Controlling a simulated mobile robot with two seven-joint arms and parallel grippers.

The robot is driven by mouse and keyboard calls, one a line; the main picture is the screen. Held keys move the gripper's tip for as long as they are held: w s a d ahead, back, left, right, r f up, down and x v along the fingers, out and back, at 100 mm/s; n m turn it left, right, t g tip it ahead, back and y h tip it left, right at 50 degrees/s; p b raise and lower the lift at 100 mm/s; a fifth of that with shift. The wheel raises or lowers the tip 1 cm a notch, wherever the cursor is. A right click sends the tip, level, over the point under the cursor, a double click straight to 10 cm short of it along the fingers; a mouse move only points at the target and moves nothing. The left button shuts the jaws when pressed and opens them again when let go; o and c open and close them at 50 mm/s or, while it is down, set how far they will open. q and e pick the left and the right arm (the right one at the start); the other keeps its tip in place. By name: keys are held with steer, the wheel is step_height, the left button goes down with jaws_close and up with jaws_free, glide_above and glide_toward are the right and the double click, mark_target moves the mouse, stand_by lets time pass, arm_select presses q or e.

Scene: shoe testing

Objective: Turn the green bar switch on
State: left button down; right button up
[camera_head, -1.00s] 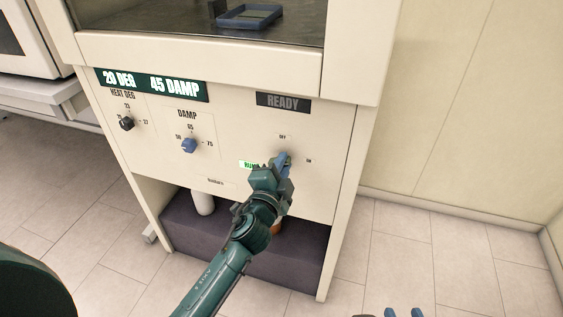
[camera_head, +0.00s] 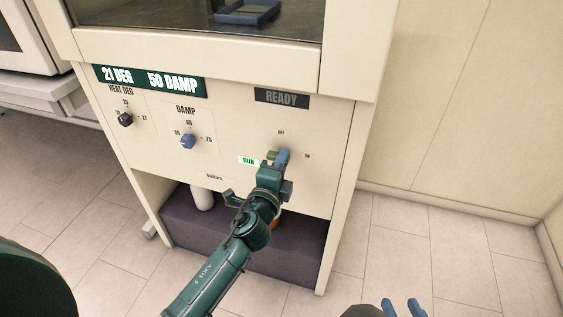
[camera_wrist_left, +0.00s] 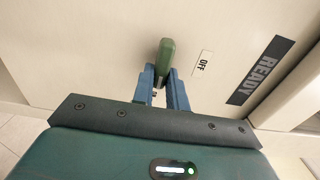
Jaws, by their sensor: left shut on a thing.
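The green bar switch (camera_head: 271,155) is on the lower right of the machine's cream front panel. The OFF mark (camera_head: 281,132) is above it and the ON mark (camera_head: 307,156) is to its right. My left gripper (camera_head: 280,158) is at the switch, its blue fingers partly hiding it. In the left wrist view the green bar (camera_wrist_left: 166,55) stands between the two blue fingers (camera_wrist_left: 163,82), which are shut on it. The OFF label (camera_wrist_left: 203,63) is to its right there. My right gripper (camera_head: 403,307) is open and empty at the bottom edge, away from the panel.
A lit green RUN sign (camera_head: 248,160) is left of the switch. A grey READY sign (camera_head: 282,96) is above. The display (camera_head: 150,80) reads 21 DEG 50 DAMP. A black heat knob (camera_head: 125,119) and a blue damp knob (camera_head: 188,142) are at left. Floor is clear at right.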

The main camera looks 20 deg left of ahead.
arm_select(q)
steer(key=c, duration=1.4)
jaws_free()
arm_select(e)
steer(key=shift+s, duration=0.1)
arm_select(q)
steer(key=shift+s, duration=0.1)
steer(key=s+b, duration=0.1)
steer(key=s, duration=1.2)
steer(key=shift+a, duration=0.25)
arm_select(e)
steer(key=shift+d+r, duration=0.25)
steer(key=shift+s+f, duration=0.1)
